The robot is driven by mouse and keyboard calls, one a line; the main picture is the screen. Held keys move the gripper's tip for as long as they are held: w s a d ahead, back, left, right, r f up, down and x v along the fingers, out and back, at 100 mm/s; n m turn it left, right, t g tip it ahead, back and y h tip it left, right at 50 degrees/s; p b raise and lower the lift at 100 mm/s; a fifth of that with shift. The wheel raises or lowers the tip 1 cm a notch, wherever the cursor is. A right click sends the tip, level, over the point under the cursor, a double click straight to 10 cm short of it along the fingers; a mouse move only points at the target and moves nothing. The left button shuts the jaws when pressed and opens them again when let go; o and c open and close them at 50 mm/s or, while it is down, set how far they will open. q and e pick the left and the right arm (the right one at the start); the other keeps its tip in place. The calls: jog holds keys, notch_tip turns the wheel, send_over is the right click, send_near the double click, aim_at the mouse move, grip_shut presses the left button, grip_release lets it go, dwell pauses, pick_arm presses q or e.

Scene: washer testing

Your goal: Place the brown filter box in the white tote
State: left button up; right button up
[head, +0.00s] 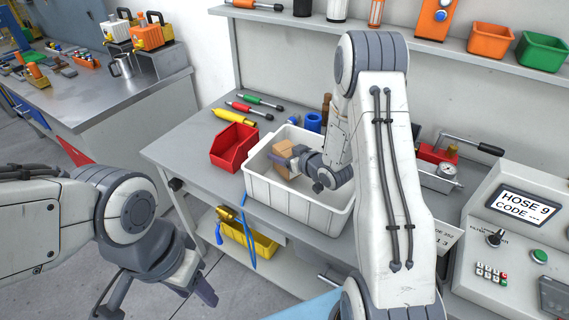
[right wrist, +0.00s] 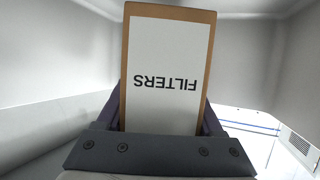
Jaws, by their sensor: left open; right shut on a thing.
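The brown filter box (head: 283,154) is inside the white tote (head: 299,206), near its left side, in the head view. In the right wrist view the box (right wrist: 167,70) shows a white label reading FILTERS, upside down. My right gripper (head: 292,163) reaches into the tote and is shut on the box. Its fingers (right wrist: 165,122) lie along both sides of the box. I cannot tell whether the box touches the tote floor. My left gripper (head: 205,290) is open and empty, low at the left, in front of the bench and away from the tote.
A red bin (head: 233,147) stands close to the tote's left side. Screwdrivers (head: 254,104) and blue rings (head: 313,122) lie behind it. A red tool and metal tray (head: 437,177) stand at right, near a control panel (head: 520,220). A yellow bin (head: 250,240) sits on the lower shelf.

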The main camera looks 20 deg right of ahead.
jog(key=shift+f, duration=1.7)
jog(key=shift+f, duration=0.15)
jog(key=o, duration=1.5)
jog(key=shift+c, duration=0.2)
